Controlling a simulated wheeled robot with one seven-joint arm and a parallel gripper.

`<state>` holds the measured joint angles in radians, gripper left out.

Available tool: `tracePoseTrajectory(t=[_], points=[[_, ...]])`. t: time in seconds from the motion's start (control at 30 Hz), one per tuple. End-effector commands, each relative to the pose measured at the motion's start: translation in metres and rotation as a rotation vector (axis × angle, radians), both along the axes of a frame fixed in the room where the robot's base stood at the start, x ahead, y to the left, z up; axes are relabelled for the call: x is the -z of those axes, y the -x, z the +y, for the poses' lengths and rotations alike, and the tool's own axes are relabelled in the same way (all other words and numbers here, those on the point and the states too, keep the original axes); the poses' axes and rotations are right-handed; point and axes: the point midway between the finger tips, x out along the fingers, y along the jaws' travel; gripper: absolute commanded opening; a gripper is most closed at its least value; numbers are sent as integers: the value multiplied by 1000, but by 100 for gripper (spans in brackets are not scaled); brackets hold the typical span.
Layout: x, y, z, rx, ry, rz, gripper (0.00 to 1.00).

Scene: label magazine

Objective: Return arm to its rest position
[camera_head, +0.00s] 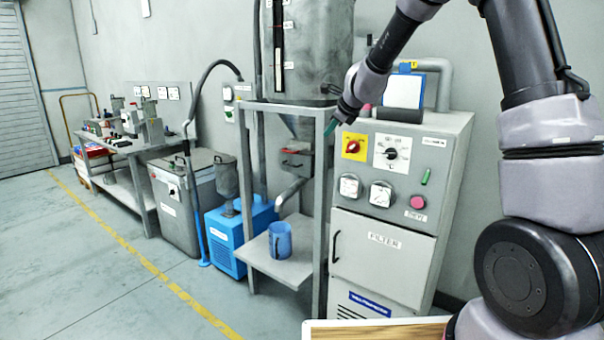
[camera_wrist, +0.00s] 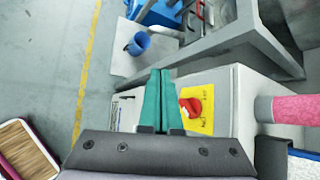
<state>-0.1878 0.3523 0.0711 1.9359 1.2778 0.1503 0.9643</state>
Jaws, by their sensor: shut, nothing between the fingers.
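My gripper (camera_head: 331,127) is at the end of my raised arm in the head view, in front of the upper left of the grey filter cabinet (camera_head: 384,262). Its green fingers (camera_wrist: 157,98) show in the wrist view, pressed together and empty. They appear just left of the red knob on its yellow plate (camera_wrist: 197,108). The same yellow plate (camera_head: 354,146) is below and right of the fingertips in the head view. I cannot tell whether the fingers touch anything.
A hopper frame (camera_head: 317,200) stands left of the cabinet, with a blue cup (camera_head: 280,241) on its shelf. A clipboard-like white panel (camera_head: 404,91) stands on the cabinet top. A wood-topped surface (camera_head: 380,330) is at the bottom. The floor left of the yellow line (camera_head: 150,266) is clear.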

Motion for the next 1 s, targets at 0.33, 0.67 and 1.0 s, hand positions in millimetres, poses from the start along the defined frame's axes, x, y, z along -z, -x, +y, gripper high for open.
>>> tracePoseTrajectory(t=[0.33,0.67,1.0], points=[[-123,147,-52,-545,428,-260,0],[-140,307,-115,-981,900,-348,0],[-118,389,-156,-1201,1161,-308,0]])
